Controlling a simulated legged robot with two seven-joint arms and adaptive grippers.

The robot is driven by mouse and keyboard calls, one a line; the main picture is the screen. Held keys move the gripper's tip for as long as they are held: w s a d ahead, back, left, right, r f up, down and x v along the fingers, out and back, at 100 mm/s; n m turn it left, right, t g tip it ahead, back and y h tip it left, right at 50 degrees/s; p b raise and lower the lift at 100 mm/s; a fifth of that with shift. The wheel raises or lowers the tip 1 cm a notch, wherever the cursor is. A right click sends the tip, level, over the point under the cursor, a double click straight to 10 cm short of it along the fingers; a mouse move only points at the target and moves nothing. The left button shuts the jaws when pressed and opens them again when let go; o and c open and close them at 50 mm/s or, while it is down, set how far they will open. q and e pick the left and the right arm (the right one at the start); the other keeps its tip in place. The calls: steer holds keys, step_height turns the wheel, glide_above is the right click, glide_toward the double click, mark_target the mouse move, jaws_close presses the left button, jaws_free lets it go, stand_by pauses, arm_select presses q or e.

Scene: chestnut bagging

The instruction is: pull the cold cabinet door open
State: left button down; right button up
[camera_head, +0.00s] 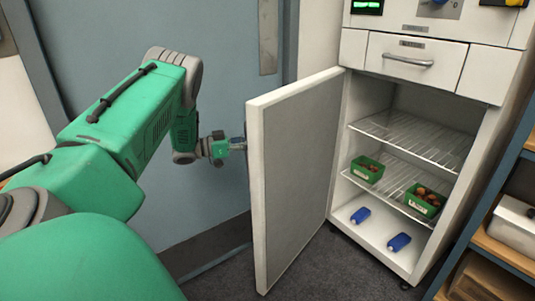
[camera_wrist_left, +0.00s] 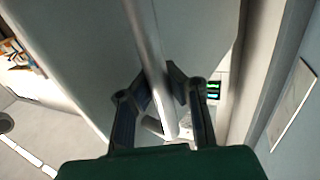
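The white cold cabinet door (camera_head: 293,175) stands swung wide open, its grey inner face toward the head camera. The cabinet (camera_head: 473,140) is open to view, with wire shelves inside. My left gripper (camera_head: 243,145) is at the outer side of the door, and its fingertips are hidden behind the door edge in the head view. In the left wrist view, the fingers of my left gripper (camera_wrist_left: 160,88) are closed in on both sides of the long metal door handle (camera_wrist_left: 150,50). My right gripper is not in view.
Two green punnets of chestnuts (camera_head: 367,168) (camera_head: 423,201) sit on a wire shelf, and two blue items (camera_head: 360,215) (camera_head: 399,242) lie on the cabinet floor. A drawer (camera_head: 415,62) is above. A wooden-shelved rack (camera_head: 505,250) stands close at right. A blue-grey wall (camera_head: 215,90) is behind my left arm.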

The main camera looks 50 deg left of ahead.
arm_select(q)
steer(key=a, duration=0.3)
steer(key=s+a+b, duration=0.1)
steer(key=a, duration=0.1)
steer(key=shift+a+f, duration=0.25)
steer(key=shift+f, duration=0.1)
steer(key=c, duration=1.5)
jaws_free()
steer(key=shift+s+a+r, duration=0.1)
steer(key=shift+s+a, duration=0.1)
steer(key=shift+s, duration=0.15)
steer(key=v, duration=1.1)
steer(key=shift+s+a, duration=0.25)
steer(key=shift+s, duration=0.05)
